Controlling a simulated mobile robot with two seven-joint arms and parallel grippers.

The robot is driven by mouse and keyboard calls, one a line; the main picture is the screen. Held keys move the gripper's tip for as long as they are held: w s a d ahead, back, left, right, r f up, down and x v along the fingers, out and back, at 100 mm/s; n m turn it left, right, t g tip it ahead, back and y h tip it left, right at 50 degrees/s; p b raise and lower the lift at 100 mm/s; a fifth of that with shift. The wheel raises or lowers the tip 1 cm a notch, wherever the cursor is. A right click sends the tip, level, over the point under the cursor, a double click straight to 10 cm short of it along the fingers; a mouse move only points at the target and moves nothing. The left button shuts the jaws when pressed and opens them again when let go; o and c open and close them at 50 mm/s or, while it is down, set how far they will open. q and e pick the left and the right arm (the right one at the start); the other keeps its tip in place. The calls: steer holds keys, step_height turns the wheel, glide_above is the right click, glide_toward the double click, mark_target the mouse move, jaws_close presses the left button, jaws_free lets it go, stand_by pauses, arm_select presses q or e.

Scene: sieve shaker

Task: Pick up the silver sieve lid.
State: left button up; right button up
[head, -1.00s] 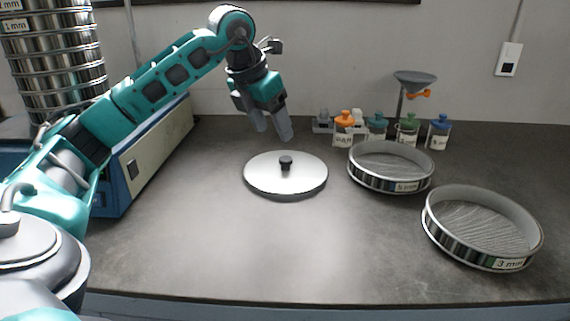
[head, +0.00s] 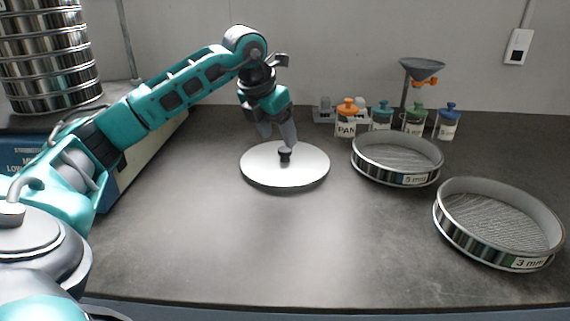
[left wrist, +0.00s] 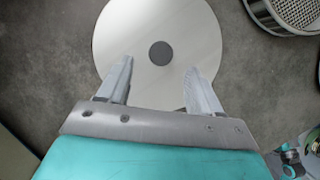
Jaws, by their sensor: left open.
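The silver sieve lid (head: 285,170) lies flat on the dark bench, a round disc with a black knob (head: 285,155) at its centre. My left gripper (head: 279,142) is open and points down just above the lid, its fingertips close to the knob. In the left wrist view the lid (left wrist: 193,30) and its dark knob (left wrist: 160,53) show beyond the two spread fingers (left wrist: 160,72). The knob lies in line with the gap between them, and nothing is held. My right gripper is not in view.
Two open sieves, one marked 5 mm (head: 397,160) and one marked 3 mm (head: 497,228), stand right of the lid. Several capped jars (head: 413,121) and a funnel stand (head: 421,70) are behind. A sieve stack (head: 45,60) rises at left. The front bench is clear.

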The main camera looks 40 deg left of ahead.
mark_target(285, 149)
arm_select(q)
steer(key=b+x, duration=0.1)
steer(key=x, duration=0.3)
steer(key=shift+w+f, duration=0.2)
steer(key=shift+f, duration=0.1)
jaws_close()
steer(key=shift+r, duration=0.1)
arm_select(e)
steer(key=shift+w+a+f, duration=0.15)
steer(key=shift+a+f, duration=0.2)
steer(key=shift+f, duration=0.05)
